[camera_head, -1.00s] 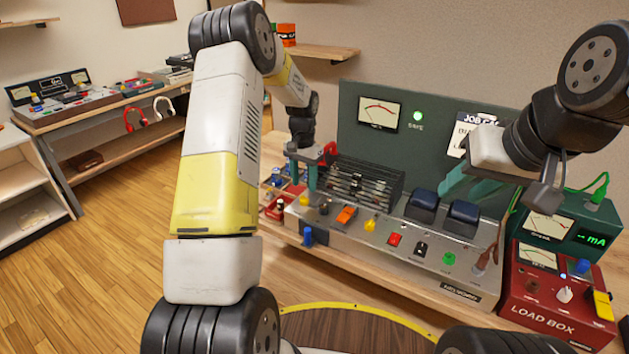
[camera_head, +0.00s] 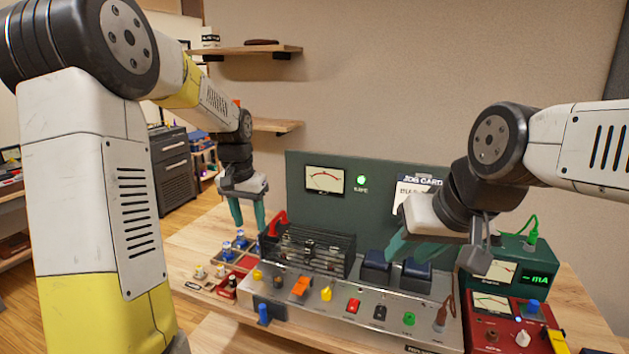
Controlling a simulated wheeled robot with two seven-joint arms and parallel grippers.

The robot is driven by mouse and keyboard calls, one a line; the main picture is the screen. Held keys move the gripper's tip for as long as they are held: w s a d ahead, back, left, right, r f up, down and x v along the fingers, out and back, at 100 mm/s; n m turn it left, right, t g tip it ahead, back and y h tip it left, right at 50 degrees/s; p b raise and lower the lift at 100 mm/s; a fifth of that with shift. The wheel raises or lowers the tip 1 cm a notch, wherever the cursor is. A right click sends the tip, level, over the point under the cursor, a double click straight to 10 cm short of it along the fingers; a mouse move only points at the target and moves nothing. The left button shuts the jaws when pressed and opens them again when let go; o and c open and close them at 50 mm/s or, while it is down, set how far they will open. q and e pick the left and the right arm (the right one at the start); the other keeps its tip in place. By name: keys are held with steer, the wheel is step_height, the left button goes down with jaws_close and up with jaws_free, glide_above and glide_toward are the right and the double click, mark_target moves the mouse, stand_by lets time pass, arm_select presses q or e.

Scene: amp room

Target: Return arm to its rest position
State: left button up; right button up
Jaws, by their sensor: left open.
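My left gripper (camera_head: 249,226) hangs fingers down at the left of the bench device, with its two teal fingers apart and nothing between them. It is beside the red handle (camera_head: 278,222) at the left end of the black rack (camera_head: 310,250), above and behind the small parts tray. My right gripper (camera_head: 420,250) is in front of the right part of the green back panel (camera_head: 350,215), above the blue switches.
The grey control panel (camera_head: 385,295) carries coloured knobs and switches. A red box (camera_head: 495,325) and a green meter box (camera_head: 512,275) stand at the right. The parts tray (camera_head: 205,272) lies at the left.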

arm_select(q)
steer(key=s+d+r+n+t+h, duration=0.1)
steer(key=s+r, duration=0.3)
steer(key=s, duration=0.8)
steer(key=s+d+r+n+t, duration=0.1)
steer(key=s+d+r+t, duration=0.1)
steer(key=s, duration=1)
step_height(320, 180, up, 2)
steer(key=shift+s+d+r+t+h, duration=0.2)
steer(key=shift+s+t+h, duration=0.2)
steer(key=shift+t, duration=0.2)
arm_select(e)
steer(key=shift+o, duration=0.4)
